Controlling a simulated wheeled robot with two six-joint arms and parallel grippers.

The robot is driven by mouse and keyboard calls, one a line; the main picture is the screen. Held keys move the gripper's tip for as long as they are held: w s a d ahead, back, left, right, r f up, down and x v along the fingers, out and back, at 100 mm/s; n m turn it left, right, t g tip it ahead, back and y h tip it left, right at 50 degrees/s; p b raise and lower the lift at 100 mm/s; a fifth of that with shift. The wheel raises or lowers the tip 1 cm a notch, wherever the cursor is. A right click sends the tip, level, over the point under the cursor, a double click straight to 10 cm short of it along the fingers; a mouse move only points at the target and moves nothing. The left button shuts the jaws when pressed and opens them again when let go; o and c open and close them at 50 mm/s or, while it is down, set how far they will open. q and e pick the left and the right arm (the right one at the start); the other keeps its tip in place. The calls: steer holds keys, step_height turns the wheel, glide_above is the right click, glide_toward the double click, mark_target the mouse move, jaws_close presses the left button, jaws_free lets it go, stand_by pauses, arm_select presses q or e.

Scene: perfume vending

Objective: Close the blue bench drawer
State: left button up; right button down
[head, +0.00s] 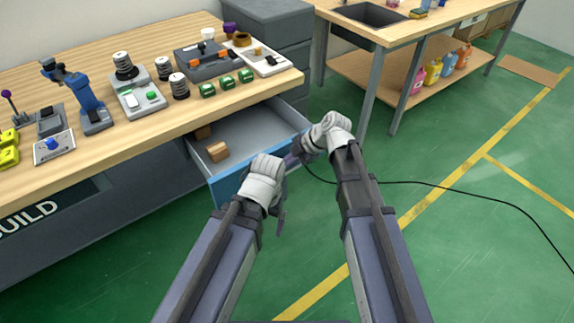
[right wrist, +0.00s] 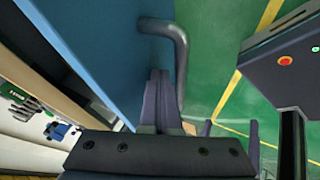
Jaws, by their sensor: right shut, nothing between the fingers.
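The blue bench drawer (head: 228,187) is pulled out from under the wooden bench, its grey interior showing. It holds a small brown block (head: 217,151) and part of another near the bench edge. My right gripper (head: 293,159) is at the drawer front's right part. In the right wrist view its closed, empty fingers (right wrist: 158,88) appear between the blue front (right wrist: 90,45) and the dark bar handle (right wrist: 181,65); contact cannot be told. My left gripper (head: 280,217) is just in front of the drawer front, pointing downward; its jaw opening is unclear. My arms hide part of the front.
The bench top (head: 120,165) carries several devices, green blocks and a tape roll. A grey cabinet (head: 270,30) stands behind it. A second table (head: 400,28) with colored bottles below is at the back right. Green floor is free at right, crossed by a black cable (head: 450,188).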

glide_above(247, 138)
steer(key=shift+s+d, duration=0.1)
steer(key=shift+s, duration=0.15)
steer(key=shift+w, duration=0.2)
arm_select(q)
steer(key=shift+r, duration=0.1)
arm_select(e)
steer(key=shift+r, duration=0.15)
